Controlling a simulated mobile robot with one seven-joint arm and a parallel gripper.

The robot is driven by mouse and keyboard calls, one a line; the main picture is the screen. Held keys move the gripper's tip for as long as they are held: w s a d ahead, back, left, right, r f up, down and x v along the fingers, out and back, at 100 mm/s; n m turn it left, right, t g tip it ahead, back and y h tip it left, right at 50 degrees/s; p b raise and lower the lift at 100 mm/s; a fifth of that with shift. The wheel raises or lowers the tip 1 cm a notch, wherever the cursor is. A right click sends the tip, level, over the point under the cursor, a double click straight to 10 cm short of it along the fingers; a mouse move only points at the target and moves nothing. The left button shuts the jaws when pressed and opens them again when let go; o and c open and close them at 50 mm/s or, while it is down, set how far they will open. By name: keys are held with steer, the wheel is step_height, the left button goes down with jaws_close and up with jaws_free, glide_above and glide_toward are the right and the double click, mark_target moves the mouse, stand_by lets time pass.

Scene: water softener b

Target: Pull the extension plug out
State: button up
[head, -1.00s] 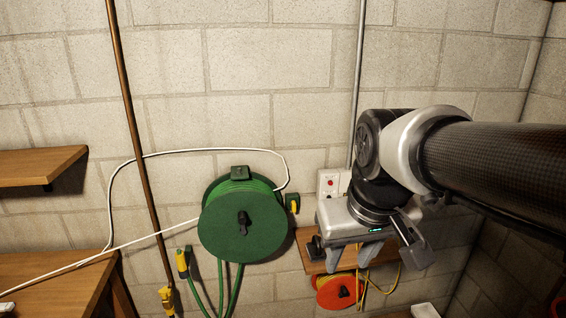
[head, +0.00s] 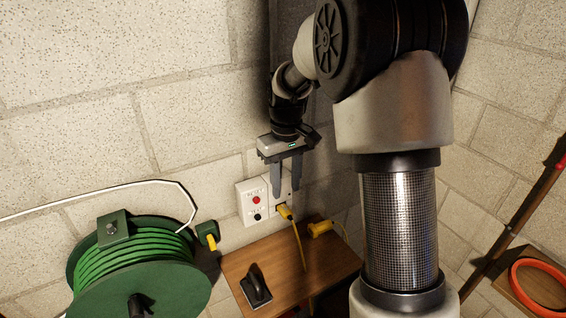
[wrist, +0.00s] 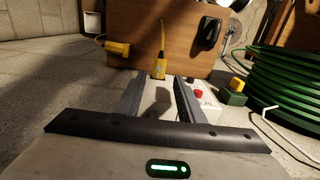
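A white socket box (head: 252,200) with a red button is on the block wall. A yellow plug (head: 284,211) sits at its right side, with a yellow cord hanging from it. In the wrist view, this plug (wrist: 158,69) shows just beyond and between my fingertips, and the box (wrist: 203,104) lies beside the right finger. My gripper (head: 286,192) points down in front of the wall, just above the plug. Its fingers are apart with nothing between them. In the wrist view, my gripper (wrist: 160,80) is also open. The plug's prongs are hidden.
A wooden shelf (head: 295,262) below the box carries a black handle-like item (head: 255,287) and a second yellow connector (head: 320,228). A green cable reel (head: 140,272) with a green and yellow plug (head: 207,234) is at left. An orange ring (head: 540,285) is at lower right.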

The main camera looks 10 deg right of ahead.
mark_target(286, 211)
steer(key=shift+w+f, duration=0.25)
steer(key=f+b, duration=0.4)
steer(key=f, duration=0.1)
steer(key=f+b, duration=0.2)
steer(key=shift+s+f, duration=0.25)
steer(key=shift+f, duration=0.1)
steer(key=shift+c, duration=0.7)
steer(key=shift+w, duration=0.1)
jaws_close()
steer(key=shift+d, duration=0.1)
steer(key=shift+s+d+b, duration=0.15)
steer(key=shift+s+d, duration=0.1)
steer(key=shift+s, duration=0.65)
steer(key=shift+s+d+b, duration=0.15)
steer(key=shift+s+d, duration=0.15)
steer(key=shift+s, duration=0.6)
steer(key=shift+s+d+b, duration=0.15)
steer(key=shift+s+d, duration=0.1)
steer(key=shift+s, duration=0.65)
